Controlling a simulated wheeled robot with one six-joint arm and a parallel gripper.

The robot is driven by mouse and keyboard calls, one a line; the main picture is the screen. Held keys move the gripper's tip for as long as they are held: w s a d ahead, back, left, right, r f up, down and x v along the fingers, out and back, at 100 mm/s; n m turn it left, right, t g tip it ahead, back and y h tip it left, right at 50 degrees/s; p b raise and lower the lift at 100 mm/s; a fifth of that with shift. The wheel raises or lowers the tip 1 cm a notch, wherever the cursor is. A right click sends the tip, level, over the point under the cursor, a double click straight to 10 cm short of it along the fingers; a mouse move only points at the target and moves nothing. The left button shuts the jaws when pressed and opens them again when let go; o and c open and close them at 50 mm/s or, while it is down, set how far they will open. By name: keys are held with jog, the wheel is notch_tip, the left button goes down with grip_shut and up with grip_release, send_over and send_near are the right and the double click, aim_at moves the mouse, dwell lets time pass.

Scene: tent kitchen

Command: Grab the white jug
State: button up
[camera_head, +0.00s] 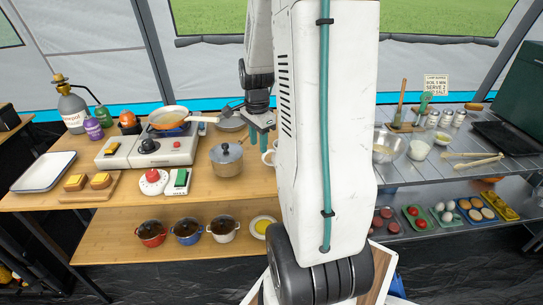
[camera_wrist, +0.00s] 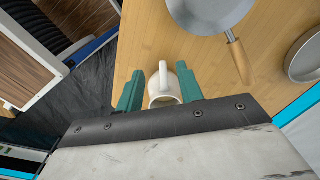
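The white jug (camera_wrist: 164,98) is cream-white, with its open mouth and handle facing the wrist camera. In the head view the white jug (camera_head: 268,157) stands on the wooden counter beside the lidded pot, partly hidden by my arm. My gripper (camera_wrist: 158,78) has its green fingers spread, one on each side of the jug. A gap shows at the left finger; the right finger is very close to the jug, and contact there cannot be told. In the head view my gripper (camera_head: 261,142) points down at the jug.
A lidded grey pot (camera_head: 227,159) stands just left of the jug. A pan with a wooden handle (camera_wrist: 238,60) lies close by in the wrist view, with a metal bowl (camera_wrist: 305,58) at the right. A stove (camera_head: 150,147) is further left.

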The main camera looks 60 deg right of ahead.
aim_at(266, 163)
jog(key=shift+m, duration=0.9)
jog(key=d+f, duration=0.3)
jog(key=shift+s+f, duration=0.1)
jog(key=shift+s, duration=0.25)
jog(key=f, duration=0.7)
jog(key=shift+a, duration=0.25)
jog(key=shift+c, duration=0.4)
grip_shut()
